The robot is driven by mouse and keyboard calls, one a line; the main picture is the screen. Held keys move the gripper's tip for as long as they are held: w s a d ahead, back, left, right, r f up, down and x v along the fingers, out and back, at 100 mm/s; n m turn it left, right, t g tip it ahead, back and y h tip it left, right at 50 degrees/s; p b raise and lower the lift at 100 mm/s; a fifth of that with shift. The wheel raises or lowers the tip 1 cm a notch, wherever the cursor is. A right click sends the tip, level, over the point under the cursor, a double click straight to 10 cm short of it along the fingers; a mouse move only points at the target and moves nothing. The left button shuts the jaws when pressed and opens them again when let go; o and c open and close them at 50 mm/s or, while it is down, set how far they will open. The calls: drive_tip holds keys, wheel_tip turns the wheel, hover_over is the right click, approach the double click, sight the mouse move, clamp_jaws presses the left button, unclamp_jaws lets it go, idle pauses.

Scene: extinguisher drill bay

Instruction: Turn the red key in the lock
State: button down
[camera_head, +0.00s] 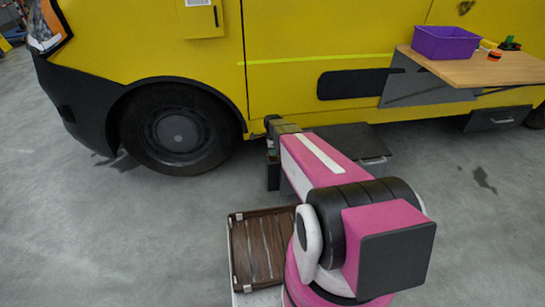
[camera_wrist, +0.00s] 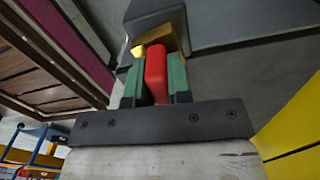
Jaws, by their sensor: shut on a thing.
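The red key (camera_wrist: 155,76) shows in the wrist view as an upright red slab. My gripper (camera_wrist: 156,82) is shut on it, with a green pad on each side. Just beyond the key is a brass-coloured part (camera_wrist: 174,43) on a dark box (camera_wrist: 153,12). It looks like the lock, but I cannot tell how far the key sits in it. In the head view my gripper (camera_head: 272,165) is low beside the yellow van, behind the front wheel. The key and lock are hidden there.
The yellow van (camera_head: 310,40) stands close behind my gripper, its front wheel (camera_head: 178,130) to the left. A dark flat panel (camera_head: 350,142) juts out low on the right. A wooden shelf (camera_head: 470,70) holds a purple bin (camera_head: 445,42). Grey floor is clear at left and right.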

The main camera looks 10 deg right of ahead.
drive_tip(key=shift+m, duration=0.7)
drive_tip(key=c, duration=1)
unclamp_jaws()
drive_tip(key=shift+r, duration=0.1)
